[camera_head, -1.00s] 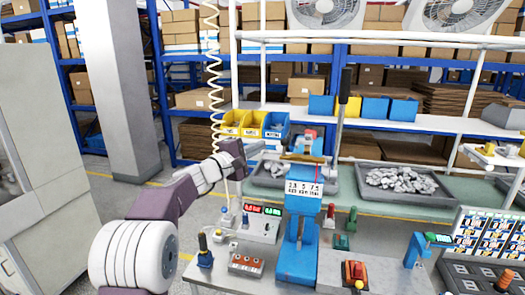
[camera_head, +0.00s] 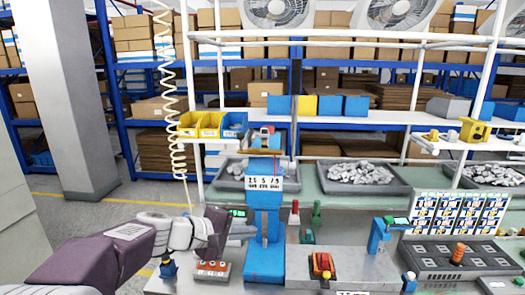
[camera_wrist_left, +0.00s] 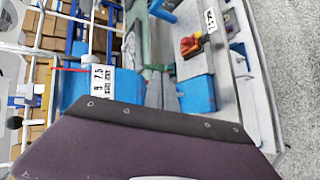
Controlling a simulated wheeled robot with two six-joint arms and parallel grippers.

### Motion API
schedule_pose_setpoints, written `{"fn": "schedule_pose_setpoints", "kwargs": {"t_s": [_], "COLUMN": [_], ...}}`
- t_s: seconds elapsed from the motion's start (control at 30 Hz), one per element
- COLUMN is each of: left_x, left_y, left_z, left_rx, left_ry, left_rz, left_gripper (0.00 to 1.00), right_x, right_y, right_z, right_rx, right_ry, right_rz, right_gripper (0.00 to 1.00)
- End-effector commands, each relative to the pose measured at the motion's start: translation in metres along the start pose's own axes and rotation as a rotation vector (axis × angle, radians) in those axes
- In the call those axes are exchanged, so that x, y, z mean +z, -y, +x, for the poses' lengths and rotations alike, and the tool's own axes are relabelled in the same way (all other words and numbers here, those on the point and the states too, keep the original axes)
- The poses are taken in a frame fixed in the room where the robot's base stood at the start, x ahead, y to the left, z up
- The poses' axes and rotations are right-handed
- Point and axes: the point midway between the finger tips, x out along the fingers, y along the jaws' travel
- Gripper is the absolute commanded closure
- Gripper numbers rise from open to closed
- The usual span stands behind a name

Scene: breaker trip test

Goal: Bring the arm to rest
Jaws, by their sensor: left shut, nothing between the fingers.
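My left arm (camera_head: 110,250) comes in low from the left, with a purple forearm and white wrist joints. Its gripper (camera_head: 243,231) is shut and empty, in front of or beside the lower column of the blue press-like stand (camera_head: 264,200); I cannot tell whether they touch. In the left wrist view the narrow shut fingers (camera_wrist_left: 157,88) show beyond the dark wrist edge, between blue parts of the bench equipment. The stand carries a white number plate (camera_head: 272,183). My right gripper is not in view.
A red and yellow switch (camera_head: 321,265) sits on the bench right of the stand. A red block with round tops (camera_head: 212,271) and a small blue knob post (camera_head: 168,267) stand near the gripper. Grey trays (camera_head: 360,188) of metal parts lie behind. Open floor (camera_head: 90,210) is at left.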

Motion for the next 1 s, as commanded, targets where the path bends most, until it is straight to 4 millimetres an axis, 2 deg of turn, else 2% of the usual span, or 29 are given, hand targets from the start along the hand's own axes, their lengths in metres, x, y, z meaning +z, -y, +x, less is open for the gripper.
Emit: {"fn": "schedule_pose_setpoints", "kwargs": {"t_s": [0.03, 0.07, 0.1, 0.17, 0.2, 0.3, 0.4, 0.5, 0.63, 1.0], "left_x": [0.019, 0.029, 0.04, 0.054, 0.062, 0.069, 0.064, 0.055, 0.045, 0.045], "left_y": [0.042, 0.069, 0.105, 0.159, 0.193, 0.266, 0.311, 0.326, 0.324, 0.324], "left_z": [0.006, 0.007, 0.005, -0.006, -0.016, -0.052, -0.084, -0.097, -0.096, -0.096], "left_rx": [-0.124, -0.204, -0.31, -0.468, -0.57, -0.797, -0.948, -1.01, -1.016, -1.015], "left_ry": [0.031, 0.05, 0.073, 0.111, 0.139, 0.207, 0.261, 0.282, 0.258, 0.257], "left_rz": [0.046, 0.081, 0.133, 0.225, 0.295, 0.485, 0.651, 0.763, 0.808, 0.802], "left_gripper": [1.0, 1.0, 1.0, 1.0, 1.0, 1.0, 1.0, 1.0, 1.0, 1.0], "right_x": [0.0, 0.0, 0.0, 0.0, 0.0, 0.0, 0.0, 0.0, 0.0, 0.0], "right_y": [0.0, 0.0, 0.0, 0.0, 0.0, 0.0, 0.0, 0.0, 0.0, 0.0], "right_z": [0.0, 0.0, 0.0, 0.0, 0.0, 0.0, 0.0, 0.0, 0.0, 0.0], "right_rx": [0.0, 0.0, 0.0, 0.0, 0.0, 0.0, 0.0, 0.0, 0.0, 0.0], "right_ry": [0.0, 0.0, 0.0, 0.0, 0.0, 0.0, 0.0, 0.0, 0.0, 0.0], "right_rz": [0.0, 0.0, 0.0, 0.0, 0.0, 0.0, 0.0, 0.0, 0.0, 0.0], "right_gripper": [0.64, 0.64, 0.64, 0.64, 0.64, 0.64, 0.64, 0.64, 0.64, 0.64]}}
